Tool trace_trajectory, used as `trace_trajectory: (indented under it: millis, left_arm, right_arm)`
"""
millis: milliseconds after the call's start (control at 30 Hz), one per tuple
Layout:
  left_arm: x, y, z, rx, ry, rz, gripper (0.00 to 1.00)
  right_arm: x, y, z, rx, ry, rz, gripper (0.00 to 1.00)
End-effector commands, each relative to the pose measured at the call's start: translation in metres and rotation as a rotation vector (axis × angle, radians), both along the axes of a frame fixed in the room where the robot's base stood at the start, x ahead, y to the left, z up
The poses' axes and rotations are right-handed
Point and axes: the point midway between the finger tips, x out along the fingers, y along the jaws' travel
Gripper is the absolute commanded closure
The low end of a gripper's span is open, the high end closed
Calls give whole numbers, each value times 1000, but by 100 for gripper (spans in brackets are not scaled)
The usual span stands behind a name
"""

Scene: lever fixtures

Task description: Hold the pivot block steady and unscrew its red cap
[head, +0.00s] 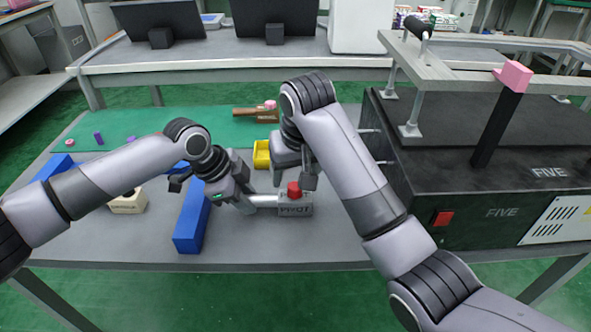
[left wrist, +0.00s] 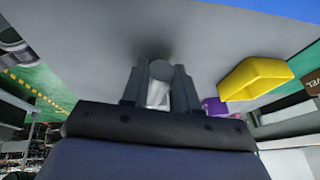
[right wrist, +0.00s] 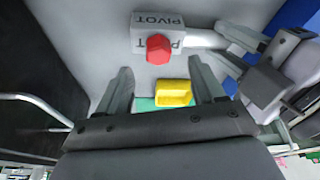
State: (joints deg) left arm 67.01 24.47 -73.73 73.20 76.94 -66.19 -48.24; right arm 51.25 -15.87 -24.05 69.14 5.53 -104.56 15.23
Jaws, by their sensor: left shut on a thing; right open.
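The grey pivot block (head: 296,208), lettered PIVOT, stands on the table with a red hexagonal cap (head: 294,189) on top. The block (right wrist: 145,22) and cap (right wrist: 159,50) also show in the right wrist view. A light grey bar (head: 265,201) extends from the block's left side. My left gripper (head: 247,202) is shut on this bar; its fingers (left wrist: 161,85) close around it in the left wrist view. My right gripper (head: 308,180) is open and empty, close to the cap. In the right wrist view the cap lies beyond its spread fingertips (right wrist: 163,78), not between them.
A yellow bin (head: 262,155) stands behind the block. A long blue block (head: 190,222) lies left of my left gripper, with a cream block (head: 128,203) farther left. A large black box (head: 480,195) with a lever bounds the right side. The table front is clear.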

Motion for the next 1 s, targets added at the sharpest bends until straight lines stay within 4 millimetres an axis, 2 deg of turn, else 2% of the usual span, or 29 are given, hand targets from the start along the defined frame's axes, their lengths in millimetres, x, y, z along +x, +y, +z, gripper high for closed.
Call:
trace_trajectory:
  millis: [233,700,967,1000]
  left_arm:
    - [0,0,0,0,0,0,100]
    - [0,0,0,0,0,0,100]
    - [0,0,0,0,0,0,100]
    - [0,0,0,0,0,0,100]
  right_arm:
    - [0,0,-5,1,0,1,32]
    - [0,0,-28,0,1,3,32]
    - [0,0,-30,0,0,3,32]
    - [0,0,-30,0,0,3,36]
